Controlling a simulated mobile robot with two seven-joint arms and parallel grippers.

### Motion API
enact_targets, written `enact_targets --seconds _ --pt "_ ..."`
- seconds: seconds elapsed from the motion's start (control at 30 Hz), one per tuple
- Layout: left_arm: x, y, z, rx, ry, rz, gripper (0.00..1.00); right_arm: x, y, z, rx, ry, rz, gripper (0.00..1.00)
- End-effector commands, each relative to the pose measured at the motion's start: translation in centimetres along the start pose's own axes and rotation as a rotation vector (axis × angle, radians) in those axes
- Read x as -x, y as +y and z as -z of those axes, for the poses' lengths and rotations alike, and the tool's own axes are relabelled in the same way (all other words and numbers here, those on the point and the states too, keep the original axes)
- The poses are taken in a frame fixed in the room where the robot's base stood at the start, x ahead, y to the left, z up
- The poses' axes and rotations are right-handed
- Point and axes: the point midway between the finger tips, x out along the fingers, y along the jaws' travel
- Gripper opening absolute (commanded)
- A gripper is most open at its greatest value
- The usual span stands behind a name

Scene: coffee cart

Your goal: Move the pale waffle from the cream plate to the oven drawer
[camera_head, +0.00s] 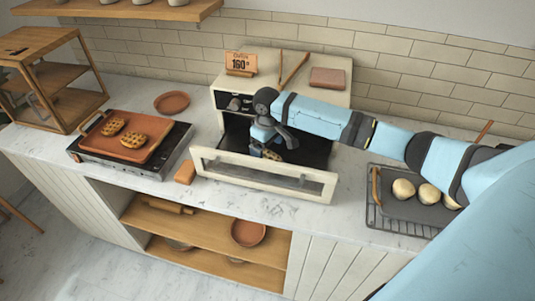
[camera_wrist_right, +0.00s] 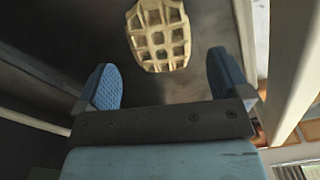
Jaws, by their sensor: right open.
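The pale waffle (camera_wrist_right: 158,38) lies on the dark floor of the open oven drawer (camera_head: 262,178). In the head view a small part of the waffle (camera_head: 272,155) shows just below my right gripper (camera_head: 274,143). In the right wrist view the waffle is beyond and between the fingertips of my right gripper (camera_wrist_right: 160,75). The fingers are spread apart and do not touch it. My left gripper is not in view. I cannot make out a cream plate in these frames.
The oven (camera_head: 330,98) bears a sign (camera_head: 240,63) and a brown block (camera_head: 327,78). Left are a terracotta plate (camera_head: 172,102) and a hot plate (camera_head: 150,165) with a tray (camera_head: 112,149) of two browned waffles. Right, a dark tray (camera_head: 420,212) holds pale round pieces.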

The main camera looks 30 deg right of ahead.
Motion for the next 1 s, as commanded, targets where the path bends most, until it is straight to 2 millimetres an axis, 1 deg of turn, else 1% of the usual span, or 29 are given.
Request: enact_targets --seconds 0.03,0.2,0.3,0.4,0.5,0.6,1.0 --pt "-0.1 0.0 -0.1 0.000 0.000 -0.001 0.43 1.2 0.1 0.1 0.000 0.005 -0.001 0.95" --pt "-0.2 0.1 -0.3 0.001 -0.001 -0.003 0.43 4.8 0.1 0.1 0.001 0.004 -0.001 0.95" --pt "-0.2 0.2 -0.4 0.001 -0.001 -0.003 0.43 6.4 0.0 0.1 0.000 0.002 -0.001 0.95" --pt "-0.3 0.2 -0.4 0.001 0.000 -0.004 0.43 7.6 0.0 0.1 0.000 0.002 0.000 0.95" --pt "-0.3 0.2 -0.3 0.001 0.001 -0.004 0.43 8.2 0.0 0.0 0.000 0.001 0.000 0.95" --pt "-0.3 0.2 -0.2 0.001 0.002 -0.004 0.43 8.4 0.0 0.0 0.000 0.001 0.000 0.95" --pt "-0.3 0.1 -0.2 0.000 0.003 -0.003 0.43 8.3 0.0 0.0 0.000 0.000 0.000 0.95"
